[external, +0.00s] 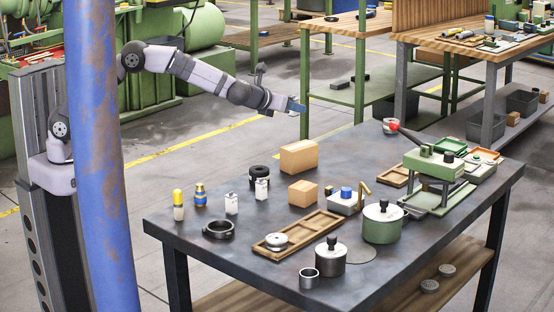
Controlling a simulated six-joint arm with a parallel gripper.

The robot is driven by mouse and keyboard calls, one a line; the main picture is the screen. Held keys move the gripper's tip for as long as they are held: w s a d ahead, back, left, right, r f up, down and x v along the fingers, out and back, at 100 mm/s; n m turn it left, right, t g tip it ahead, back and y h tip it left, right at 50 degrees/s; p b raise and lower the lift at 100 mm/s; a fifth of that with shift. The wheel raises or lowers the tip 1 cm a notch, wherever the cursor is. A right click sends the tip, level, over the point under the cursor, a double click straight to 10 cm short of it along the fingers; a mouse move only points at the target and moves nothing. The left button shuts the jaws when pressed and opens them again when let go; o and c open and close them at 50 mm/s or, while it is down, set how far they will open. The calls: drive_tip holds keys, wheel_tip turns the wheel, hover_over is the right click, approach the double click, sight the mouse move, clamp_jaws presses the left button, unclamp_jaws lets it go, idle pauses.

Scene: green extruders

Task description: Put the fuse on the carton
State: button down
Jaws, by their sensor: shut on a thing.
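My gripper (296,105) is raised in the air at the far left edge of the table, above and apart from everything on it. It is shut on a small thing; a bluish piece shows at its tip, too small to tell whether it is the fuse. A larger tan cardboard carton (298,157) stands near the table's back edge, below my gripper in the picture. A smaller tan carton (302,193) stands in front of it. The tops of both cartons look bare.
On the dark table (190,234) stand a yellow-topped bottle (178,205), a blue-and-gold piece (200,194), small white blocks (231,204), a black ring (218,230), a wooden tray (312,232), metal pots (383,222) and a green press (434,165). A blue post (100,150) stands in the left foreground.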

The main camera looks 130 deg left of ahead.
sight(293, 148)
drive_tip(key=shift+f, duration=5)
drive_tip(key=shift+f, duration=0.1)
drive_tip(key=shift+f+b, duration=0.15)
drive_tip(key=shift+b, duration=0.2)
drive_tip(key=c, duration=1.6)
unclamp_jaws()
drive_tip(key=shift+r+p, duration=0.25)
drive_tip(key=shift+p, duration=0.05)
drive_tip(key=shift+d, duration=0.15)
drive_tip(key=b+v, duration=0.1)
drive_tip(key=v, duration=1)
drive_tip(key=shift+d+r+b, duration=0.15)
drive_tip(key=shift+d+b, duration=0.25)
